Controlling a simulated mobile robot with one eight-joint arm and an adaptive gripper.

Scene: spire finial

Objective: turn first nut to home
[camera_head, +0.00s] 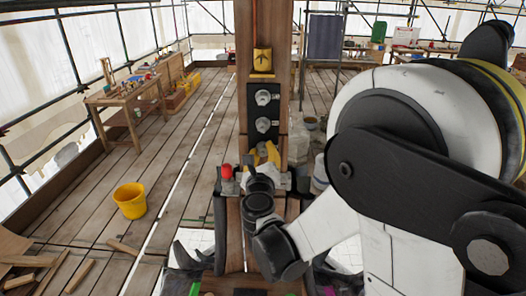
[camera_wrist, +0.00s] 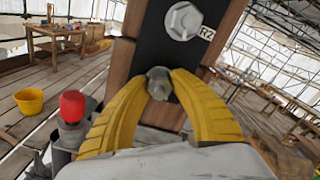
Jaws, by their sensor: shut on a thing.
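A grey hex nut (camera_wrist: 159,83) sits between the curved yellow fingertips of my gripper (camera_wrist: 160,86), in front of the wooden post near the lower end of a black plate (camera_wrist: 150,45). My gripper is shut on this nut. A larger nut (camera_wrist: 183,20) on a round washer is above it on the plate, beside an "R2" label. In the head view the plate shows an upper nut (camera_head: 263,97) and a lower nut (camera_head: 263,125). My gripper's yellow fingers (camera_head: 264,154) are just below them; the held nut is hidden there by my arm.
The wooden post (camera_head: 243,40) carries a yellow block (camera_head: 262,60) above the plate. A red knob (camera_wrist: 72,106) stands close left of my gripper. A yellow bucket (camera_head: 130,200) and loose planks (camera_head: 80,275) lie on the left floor; a workbench (camera_head: 125,100) stands farther back.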

